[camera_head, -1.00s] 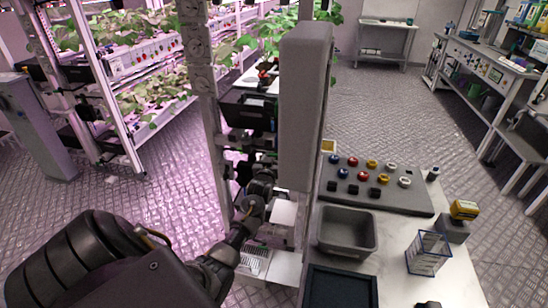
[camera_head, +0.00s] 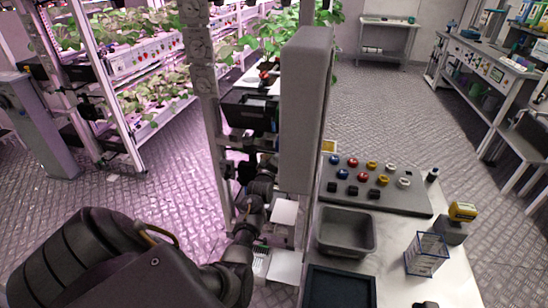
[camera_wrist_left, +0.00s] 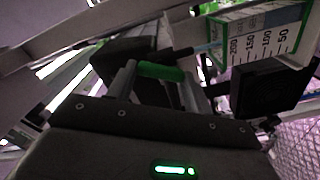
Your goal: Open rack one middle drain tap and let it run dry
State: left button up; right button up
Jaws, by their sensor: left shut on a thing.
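A green tap handle (camera_wrist_left: 160,72) shows in the left wrist view, between the fingers of my left gripper (camera_wrist_left: 157,84). The gripper is shut on this handle. In the head view my left gripper (camera_head: 262,176) reaches in low beside the near rack's upright (camera_head: 208,100). There the handle is hidden by my arm and the dark fittings. A graduated scale panel (camera_wrist_left: 262,42) with a green edge, marked 200 to 50, is at the upper right of the wrist view. Whether water flows cannot be seen. My right gripper is not in view.
A tall grey panel (camera_head: 306,110) stands right of my left gripper. The floor beyond is clear.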

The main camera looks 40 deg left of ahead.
pick_arm(q)
jog(key=n, duration=0.6)
jog(key=shift+a+f+p, duration=0.1)
jog(key=shift+f+p, duration=0.2)
jog(key=shift+p, duration=0.1)
dwell(0.3)
jog(key=o, duration=1)
jog(key=shift+r, duration=0.1)
jog(key=shift+s, duration=0.1)
jog(key=v, duration=1.1)
